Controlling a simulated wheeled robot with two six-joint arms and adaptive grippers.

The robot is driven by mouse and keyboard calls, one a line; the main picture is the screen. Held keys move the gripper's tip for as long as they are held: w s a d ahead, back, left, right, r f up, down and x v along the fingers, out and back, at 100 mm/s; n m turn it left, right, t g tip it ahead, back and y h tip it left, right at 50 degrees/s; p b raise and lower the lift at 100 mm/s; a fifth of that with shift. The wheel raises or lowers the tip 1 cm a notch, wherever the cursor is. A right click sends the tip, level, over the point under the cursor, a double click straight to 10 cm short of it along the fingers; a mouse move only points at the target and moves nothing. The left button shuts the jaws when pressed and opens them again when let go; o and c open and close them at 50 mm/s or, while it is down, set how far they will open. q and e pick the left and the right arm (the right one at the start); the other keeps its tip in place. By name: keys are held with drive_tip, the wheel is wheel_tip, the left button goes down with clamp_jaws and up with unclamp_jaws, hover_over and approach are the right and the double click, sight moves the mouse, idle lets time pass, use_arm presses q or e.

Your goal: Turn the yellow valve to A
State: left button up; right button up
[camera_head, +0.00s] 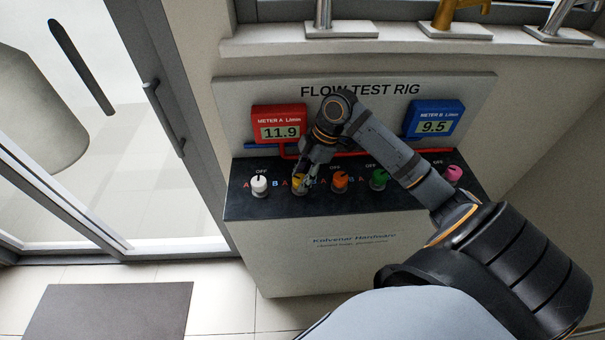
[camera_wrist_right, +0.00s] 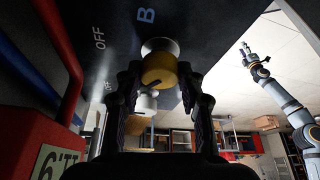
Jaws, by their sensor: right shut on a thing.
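The yellow valve (camera_head: 298,183) is the second knob from the left on the dark top of the flow test rig. My right gripper (camera_head: 308,182) comes down on it and hides part of it and its labels. In the right wrist view the yellow valve (camera_wrist_right: 158,70) sits between the two fingers of my right gripper (camera_wrist_right: 160,85), which are shut on it. A dark mark shows on its face. The letter B (camera_wrist_right: 146,15) and the word OFF (camera_wrist_right: 99,37) are printed near it. My left gripper (camera_wrist_right: 252,55) shows small at right in the wrist view, away from the rig.
A white valve (camera_head: 259,184) stands to the left; orange (camera_head: 340,179), green (camera_head: 379,178) and pink (camera_head: 453,174) valves stand to the right. Red meter A (camera_head: 279,124) reads 11.9 and blue meter B (camera_head: 433,119) reads 9.5. Pipes run behind the valves.

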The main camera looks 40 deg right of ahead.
drive_tip(key=shift+n, duration=0.3)
drive_tip(key=o, duration=1.2)
drive_tip(key=shift+d+r, duration=0.1)
drive_tip(key=shift+r, duration=0.05)
drive_tip(key=v, duration=1.1)
drive_tip(key=shift+r, duration=0.35)
